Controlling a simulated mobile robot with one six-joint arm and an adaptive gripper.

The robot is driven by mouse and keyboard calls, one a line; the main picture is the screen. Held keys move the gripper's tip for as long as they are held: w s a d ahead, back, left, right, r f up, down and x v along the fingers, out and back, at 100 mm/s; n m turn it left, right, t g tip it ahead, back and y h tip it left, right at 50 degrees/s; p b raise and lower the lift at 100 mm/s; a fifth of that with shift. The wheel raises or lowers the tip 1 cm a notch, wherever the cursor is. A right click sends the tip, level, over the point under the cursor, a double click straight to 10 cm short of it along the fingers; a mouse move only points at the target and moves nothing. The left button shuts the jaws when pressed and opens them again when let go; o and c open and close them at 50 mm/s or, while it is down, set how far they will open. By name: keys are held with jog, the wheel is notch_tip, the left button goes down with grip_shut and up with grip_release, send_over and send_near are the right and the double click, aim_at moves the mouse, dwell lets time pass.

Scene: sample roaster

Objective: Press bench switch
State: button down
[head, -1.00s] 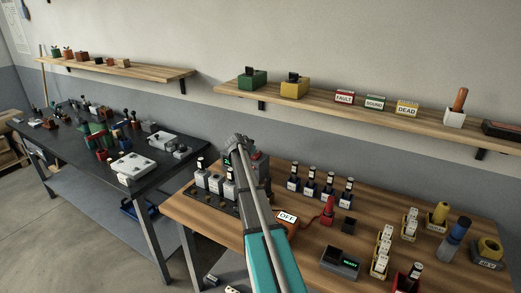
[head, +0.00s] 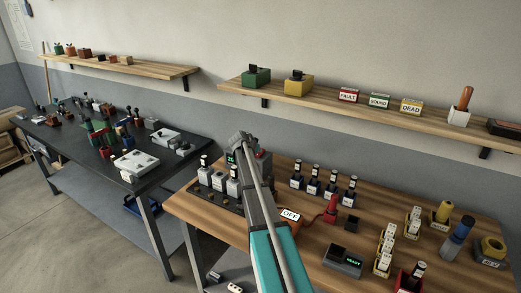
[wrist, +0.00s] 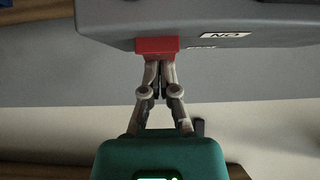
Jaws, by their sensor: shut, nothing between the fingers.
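A grey box with a red switch (wrist: 157,46) on its edge fills the top of the wrist view. A white label beside the switch appears upside down. My gripper (wrist: 159,64) is shut and empty, its fingertips at the red switch. I cannot tell whether they press it or only sit close before it. In the head view my arm reaches over the wooden bench (head: 185,208) to its back left, and my gripper's tips are hidden behind the arm. A dark unit with a red part (head: 264,157) shows there beside the arm.
Several labelled bottles (head: 313,180) stand just right of my arm. A wooden shelf (head: 390,118) runs above the bench. A dark table (head: 80,150) stands left.

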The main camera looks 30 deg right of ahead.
aim_at(257, 155)
jog(key=shift+s+a+f, duration=0.1)
jog(key=shift+a, duration=0.1)
dwell(0.4)
jog(key=r+p, duration=0.4)
jog(key=shift+s+a+r+p, duration=0.15)
jog(key=shift+a+r+p, duration=0.15)
jog(key=shift+a, duration=0.1)
jog(key=f+p+v, duration=0.1)
jog(key=p+v, duration=0.4)
jog(key=v, duration=0.4)
jog(key=shift+s+a, duration=0.4)
jog(key=shift+a, duration=0.15)
jog(key=shift+d, duration=0.1)
jog(key=shift+w+d+r+t+h+b, duration=0.1)
jog(key=shift+d+r+t+h+b, duration=0.25)
jog(key=shift+d+h+b, duration=0.2)
jog(key=shift+w+d+f, duration=0.1)
